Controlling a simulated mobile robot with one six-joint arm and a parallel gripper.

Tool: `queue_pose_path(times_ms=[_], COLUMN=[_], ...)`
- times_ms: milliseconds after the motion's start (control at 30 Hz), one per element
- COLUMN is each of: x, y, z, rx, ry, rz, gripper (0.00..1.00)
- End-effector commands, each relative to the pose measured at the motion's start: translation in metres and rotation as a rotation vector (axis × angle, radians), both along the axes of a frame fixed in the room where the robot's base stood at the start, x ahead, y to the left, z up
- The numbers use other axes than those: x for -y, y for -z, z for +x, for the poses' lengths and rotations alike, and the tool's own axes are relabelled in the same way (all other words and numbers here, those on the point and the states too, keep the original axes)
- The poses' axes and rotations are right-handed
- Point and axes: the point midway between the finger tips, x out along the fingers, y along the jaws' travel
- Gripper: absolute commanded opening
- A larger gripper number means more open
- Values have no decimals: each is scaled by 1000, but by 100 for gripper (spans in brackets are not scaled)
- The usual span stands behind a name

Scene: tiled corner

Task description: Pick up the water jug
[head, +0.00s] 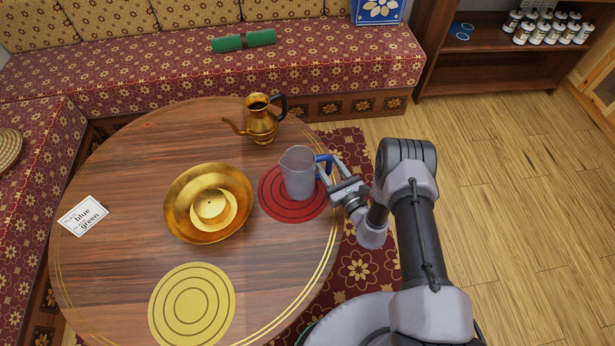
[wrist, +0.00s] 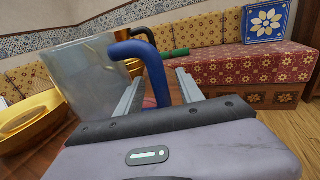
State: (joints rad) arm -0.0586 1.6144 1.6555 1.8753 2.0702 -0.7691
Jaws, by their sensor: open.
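The water jug (head: 298,174) is a clear grey pitcher with a blue handle (head: 324,161). It stands upright on the red round mat (head: 273,207) near the right side of the table (head: 130,165). My gripper (head: 327,178) is at the jug's handle side, coming from the right. In the wrist view the jug body (wrist: 90,73) is at the left, and the blue handle (wrist: 150,62) rises between the two open fingers of my gripper (wrist: 158,90). I cannot tell whether a finger touches the handle.
A brass pot (head: 262,122) with a dark handle stands behind the jug. A wide brass basin (head: 176,205) lies to its left. A yellow mat (head: 192,305) and a card reading "blue", "green" (head: 83,216) also lie on the table. A patterned sofa (head: 330,62) stands behind.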

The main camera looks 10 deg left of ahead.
Motion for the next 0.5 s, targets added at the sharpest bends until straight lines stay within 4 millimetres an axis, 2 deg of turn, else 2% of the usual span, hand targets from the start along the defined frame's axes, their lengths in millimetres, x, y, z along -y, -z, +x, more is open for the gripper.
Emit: queue_pose_path(times_ms=[200,267,433,500], x=[-1,-1,-1,-1], y=[-1,-1,-1,-1], z=[2,2,1,1], rx=[-1,-1,-1,-1], ry=[0,0,-1,-1], rz=[0,-1,-1,-1], gripper=[45,35,1,0])
